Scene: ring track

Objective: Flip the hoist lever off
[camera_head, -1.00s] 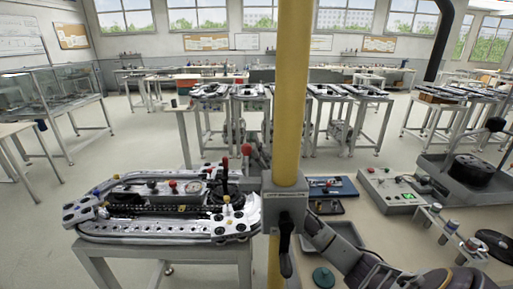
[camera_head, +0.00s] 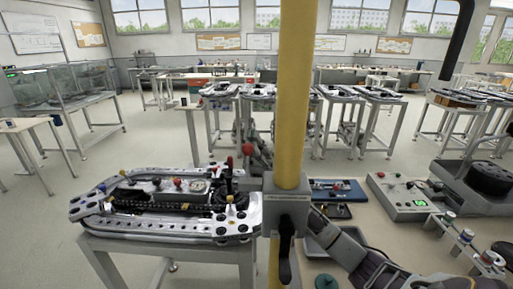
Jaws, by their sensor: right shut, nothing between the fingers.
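A black lever (camera_head: 285,258) hangs down from a grey box (camera_head: 288,211) on a thick yellow post (camera_head: 292,100). It appears to be the hoist lever and points downward. My right arm comes in from the bottom right and passes behind the post and box. My right gripper (camera_head: 257,158) seems to show just left of the post, shut, with nothing seen in it. It is near a red ball knob (camera_head: 247,149), apart from the black lever; contact with the knob cannot be told. The post hides part of the arm and gripper. My left gripper is not in view.
A metal ring track (camera_head: 98,222) with knobs and a chain sits on a stand at the left. A control box (camera_head: 401,197) with a green display and a blue tray (camera_head: 337,191) lie on the right. Open floor lies at the left.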

